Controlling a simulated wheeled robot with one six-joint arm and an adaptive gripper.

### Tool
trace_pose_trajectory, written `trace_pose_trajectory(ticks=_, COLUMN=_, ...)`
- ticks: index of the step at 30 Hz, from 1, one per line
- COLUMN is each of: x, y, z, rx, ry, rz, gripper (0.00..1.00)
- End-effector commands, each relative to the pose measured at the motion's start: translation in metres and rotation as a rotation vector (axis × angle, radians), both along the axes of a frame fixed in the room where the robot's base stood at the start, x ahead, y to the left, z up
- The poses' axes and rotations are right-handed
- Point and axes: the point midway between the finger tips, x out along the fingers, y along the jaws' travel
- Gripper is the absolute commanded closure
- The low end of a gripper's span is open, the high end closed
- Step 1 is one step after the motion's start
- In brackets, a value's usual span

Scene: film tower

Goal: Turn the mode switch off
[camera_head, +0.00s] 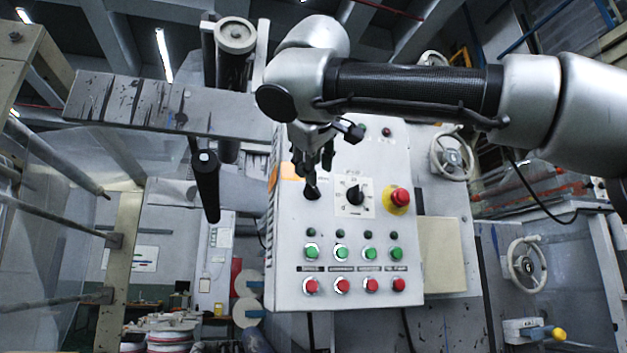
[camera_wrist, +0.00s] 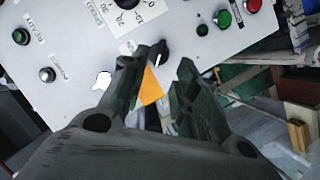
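The grey control panel (camera_head: 290,250) stands in the middle of the head view. A black rotary switch (camera_head: 311,192) shows on its left part, just below my gripper (camera_head: 318,158). In the wrist view this black switch, with a white pointer mark (camera_wrist: 161,58), lies just beyond my fingertips (camera_wrist: 170,62), partly hidden by the left finger. My fingers stand apart with nothing between them. An orange label (camera_wrist: 151,88) shows through the gap. I cannot tell whether a finger touches the switch. Its lettering is not readable.
Right of the switch are a black dial (camera_head: 355,194) on a white scale and a red emergency button (camera_head: 399,196) on yellow. Below are rows of green buttons (camera_head: 340,253) and red buttons (camera_head: 341,286). A handwheel (camera_head: 452,158) is right of the panel.

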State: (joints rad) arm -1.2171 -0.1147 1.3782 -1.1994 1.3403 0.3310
Motion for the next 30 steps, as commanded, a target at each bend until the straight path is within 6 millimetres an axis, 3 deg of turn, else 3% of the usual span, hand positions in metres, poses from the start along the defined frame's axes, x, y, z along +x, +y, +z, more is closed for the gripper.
trace_pose_trajectory(ticks=3, x=-0.022, y=0.002, z=0.005, rx=0.0, ry=0.002, rz=0.004, gripper=0.7)
trace_pose_trajectory(ticks=9, x=-0.039, y=0.001, z=0.01, rx=0.0, ry=0.001, rz=0.001, gripper=0.7)
trace_pose_trajectory(ticks=27, x=-0.04, y=0.0, z=0.011, rx=-0.004, ry=0.001, rz=0.0, gripper=0.7)
trace_pose_trajectory(ticks=30, x=-0.039, y=0.013, z=0.003, rx=-0.033, ry=0.021, rz=0.059, gripper=0.7)
